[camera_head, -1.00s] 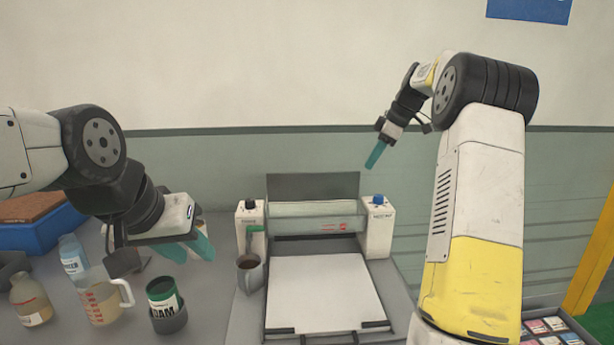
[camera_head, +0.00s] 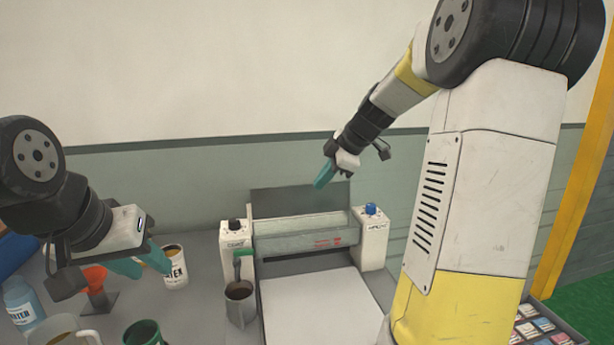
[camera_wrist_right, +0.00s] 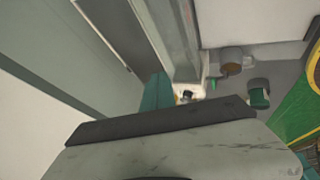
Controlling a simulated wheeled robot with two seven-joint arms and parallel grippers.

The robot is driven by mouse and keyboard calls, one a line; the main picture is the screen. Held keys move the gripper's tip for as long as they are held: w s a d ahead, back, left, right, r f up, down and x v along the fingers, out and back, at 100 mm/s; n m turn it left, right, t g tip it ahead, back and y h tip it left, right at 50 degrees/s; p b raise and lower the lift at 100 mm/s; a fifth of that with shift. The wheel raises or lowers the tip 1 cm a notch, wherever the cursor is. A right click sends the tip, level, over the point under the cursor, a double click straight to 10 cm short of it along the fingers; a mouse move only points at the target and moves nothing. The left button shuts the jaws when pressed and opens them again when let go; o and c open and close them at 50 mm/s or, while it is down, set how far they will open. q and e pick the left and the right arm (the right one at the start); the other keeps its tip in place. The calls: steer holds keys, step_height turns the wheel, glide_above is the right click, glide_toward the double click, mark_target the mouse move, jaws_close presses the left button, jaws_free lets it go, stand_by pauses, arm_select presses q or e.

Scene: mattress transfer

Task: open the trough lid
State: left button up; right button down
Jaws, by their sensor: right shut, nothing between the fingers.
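The machine has two white end posts with knobs, black on the left (camera_head: 236,250) and blue on the right (camera_head: 371,238). Between them lies a pale translucent trough cover (camera_head: 300,237) with a red label. A dark grey panel (camera_head: 285,203) stands upright behind it; I cannot tell which piece is the lid. My right gripper (camera_head: 323,176) is shut and empty, its teal fingers at the panel's top edge; contact is unclear. The right wrist view also shows its teal fingers (camera_wrist_right: 157,93) close beside the machine. My left gripper (camera_head: 146,264) is open and empty over the bench at left.
A mug of dark liquid (camera_head: 239,301) stands by the left post. A white labelled cup (camera_head: 175,270), an orange funnel (camera_head: 95,280), a blue-labelled bottle (camera_head: 20,304) and a green jar (camera_head: 143,334) crowd the left. A flat white plate (camera_head: 318,310) lies before the trough.

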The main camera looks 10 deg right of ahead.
mark_target(304, 187)
steer(key=w+f, duration=0.1)
steer(key=w, duration=0.1)
steer(key=w+a+f, duration=0.1)
steer(key=w+f, duration=0.1)
steer(key=w+a+f, duration=0.1)
steer(key=w+f, duration=0.1)
steer(key=shift+a+f, duration=0.2)
steer(key=shift+a, duration=0.05)
steer(key=shift+w, duration=0.5)
steer(key=shift+w+d+r, duration=0.1)
steer(key=shift+w+r, duration=0.05)
steer(key=shift+w, duration=0.9)
steer(key=shift+s, duration=0.15)
